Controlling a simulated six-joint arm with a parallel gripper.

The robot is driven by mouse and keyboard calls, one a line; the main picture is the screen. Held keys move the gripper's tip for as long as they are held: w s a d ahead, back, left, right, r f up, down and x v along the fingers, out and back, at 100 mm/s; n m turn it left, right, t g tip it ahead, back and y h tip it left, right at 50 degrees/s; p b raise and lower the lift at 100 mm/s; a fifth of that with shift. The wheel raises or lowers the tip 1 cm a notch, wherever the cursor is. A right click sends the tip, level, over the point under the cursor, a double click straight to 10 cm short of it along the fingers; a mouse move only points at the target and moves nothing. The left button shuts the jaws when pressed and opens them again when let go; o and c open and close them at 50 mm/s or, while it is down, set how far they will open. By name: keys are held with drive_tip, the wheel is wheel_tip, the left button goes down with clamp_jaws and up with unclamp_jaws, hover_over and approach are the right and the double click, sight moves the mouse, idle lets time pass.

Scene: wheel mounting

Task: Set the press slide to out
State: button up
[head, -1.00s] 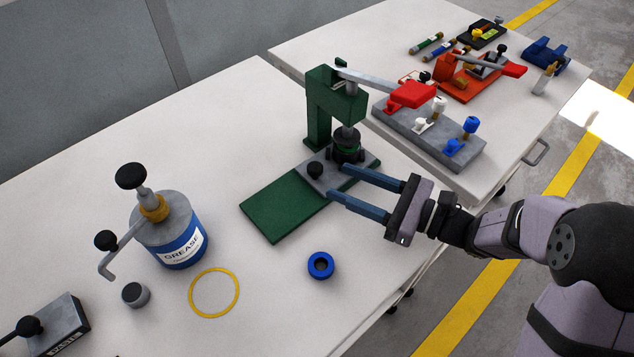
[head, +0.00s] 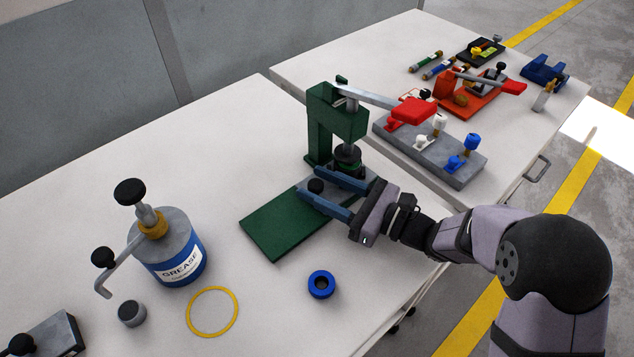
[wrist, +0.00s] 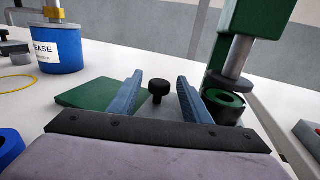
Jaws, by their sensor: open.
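The green press (head: 325,125) stands on the near table with its red-handled lever (head: 405,110) reaching right. Its grey slide plate (head: 352,183) lies on the green base (head: 285,220), under the ram. The slide's black knob (head: 315,186) also shows in the wrist view (wrist: 158,90), between my fingers. A round part with a green ring (wrist: 224,102) sits beneath the ram. My gripper (head: 318,187) is open, with its blue fingers on either side of the knob. In the wrist view both fingers look apart from the knob. My fingers hide part of the slide.
A blue grease pot (head: 168,248) with a pump stands at the left. A yellow ring (head: 212,312) and a blue ring (head: 321,284) lie in front. A grey block with white and blue pegs (head: 430,150) stands right of the press.

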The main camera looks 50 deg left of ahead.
drive_tip(key=shift+s+a, duration=0.15)
drive_tip(key=shift+a, duration=0.25)
clamp_jaws()
drive_tip(key=s, duration=0.9)
drive_tip(key=shift+s+b, duration=0.35)
drive_tip(key=shift+s, duration=0.05)
drive_tip(key=shift+w, duration=0.1)
unclamp_jaws()
